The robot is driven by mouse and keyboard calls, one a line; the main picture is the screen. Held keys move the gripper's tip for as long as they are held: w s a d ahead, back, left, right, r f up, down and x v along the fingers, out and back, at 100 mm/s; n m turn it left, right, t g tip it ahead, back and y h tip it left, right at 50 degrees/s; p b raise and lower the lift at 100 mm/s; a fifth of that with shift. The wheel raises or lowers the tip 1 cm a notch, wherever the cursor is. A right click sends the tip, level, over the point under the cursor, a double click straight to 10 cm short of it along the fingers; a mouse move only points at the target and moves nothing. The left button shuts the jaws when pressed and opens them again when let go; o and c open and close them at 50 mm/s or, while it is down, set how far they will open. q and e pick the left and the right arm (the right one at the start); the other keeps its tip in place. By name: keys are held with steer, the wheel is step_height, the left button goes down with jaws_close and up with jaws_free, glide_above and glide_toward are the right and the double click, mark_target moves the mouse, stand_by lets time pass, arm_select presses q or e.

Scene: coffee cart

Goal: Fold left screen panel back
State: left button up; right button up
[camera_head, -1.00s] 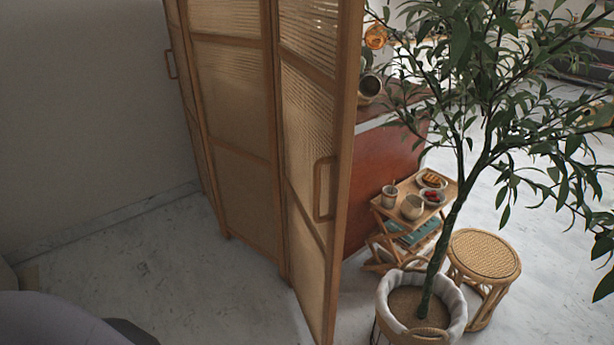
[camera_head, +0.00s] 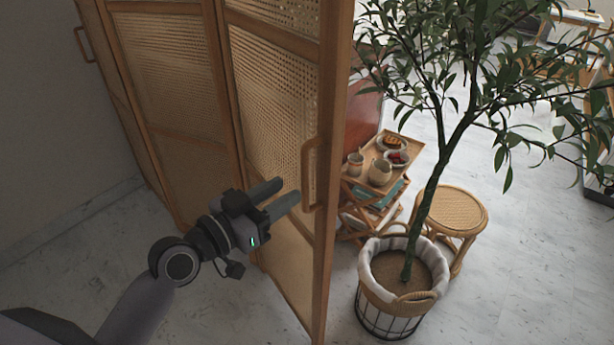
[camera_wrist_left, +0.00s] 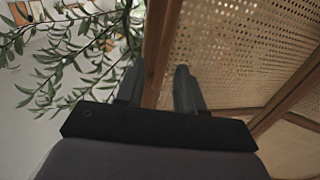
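The folding screen has wooden frames and woven cane infill. Its nearest panel (camera_head: 277,97) stands in the middle of the head view, with a vertical wooden handle (camera_head: 308,174) near its free edge. My left gripper (camera_head: 286,192) is open and empty, its fingers pointing at the handle from just left of it. The fingers look apart from the handle, though the depth gap is hard to judge. In the left wrist view the open fingers (camera_wrist_left: 158,85) show in front of the panel's wooden edge (camera_wrist_left: 160,42) and cane (camera_wrist_left: 235,50). My right gripper is not in view.
A potted tree (camera_head: 400,290) in a lined basket stands right of the panel, close to its edge. Behind it are a round rattan stool (camera_head: 450,210) and a small wooden tray table (camera_head: 358,188) with cups and plates. Floor left of the screen is clear.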

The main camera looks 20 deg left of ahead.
mark_target(302, 176)
arm_select(q)
steer(key=shift+w+r, duration=0.25)
steer(key=shift+w, duration=0.1)
steer(key=shift+p+x, duration=0.55)
steer(key=shift+x, duration=2.65)
steer(key=shift+f, duration=0.1)
jaws_close()
